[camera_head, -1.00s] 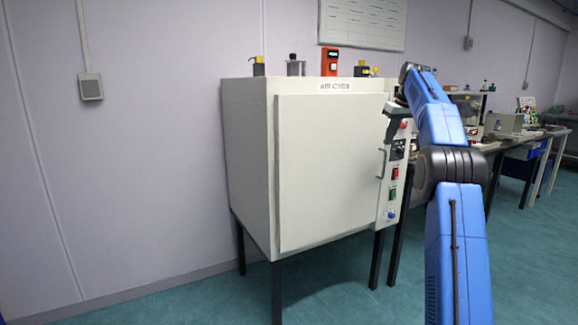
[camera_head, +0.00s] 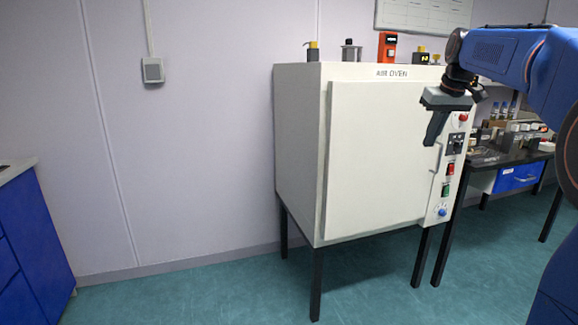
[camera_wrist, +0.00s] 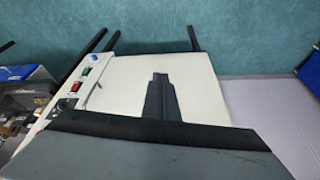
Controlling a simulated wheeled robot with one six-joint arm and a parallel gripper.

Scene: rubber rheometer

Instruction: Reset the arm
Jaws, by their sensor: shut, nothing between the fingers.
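My gripper (camera_head: 432,138) hangs from my blue arm in the head view, pointing down. It is in front of the upper right of the oven's door in the picture. Its fingers are shut and hold nothing. In the wrist view the shut fingers (camera_wrist: 160,82) lie over the pale oven door. The white air oven (camera_head: 375,165) stands on black legs with its door shut. The gap between my gripper and the oven cannot be judged well, and the gripper covers part of the door handle.
The oven's control panel (camera_head: 447,180) has red and green switches. A dark bench (camera_head: 492,160) with several items stands to the right. A blue cabinet (camera_head: 30,240) stands at the left edge. Green floor (camera_head: 180,295) is clear between the cabinet and the oven.

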